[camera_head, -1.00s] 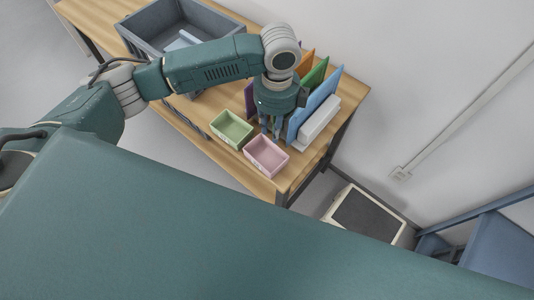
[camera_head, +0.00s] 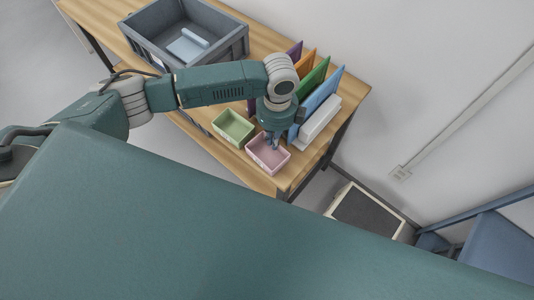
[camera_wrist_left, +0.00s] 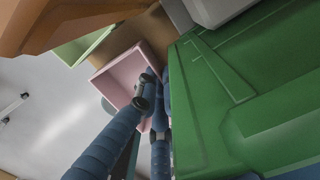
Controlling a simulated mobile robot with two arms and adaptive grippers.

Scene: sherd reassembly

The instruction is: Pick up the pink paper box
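The pink paper box (camera_head: 262,162) is open-topped and stands near the front right edge of the wooden table, beside a green paper box (camera_head: 233,128). My left gripper (camera_head: 271,141) points down at the pink box's back side, its fingertips at the rim. In the left wrist view, the pink box (camera_wrist_left: 118,77) is tilted in the picture, and the blue fingers (camera_wrist_left: 154,98) reach its wall, one over the inside. The fingers look slightly apart; whether they touch the wall is unclear. My right gripper is out of view.
Upright purple, orange, green and blue folders (camera_head: 321,91) and a white item (camera_head: 320,119) stand close behind the gripper. A grey crate (camera_head: 160,48) holding a pale blue item (camera_head: 188,46) stands at the left. A black-topped bin (camera_head: 366,213) is on the floor.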

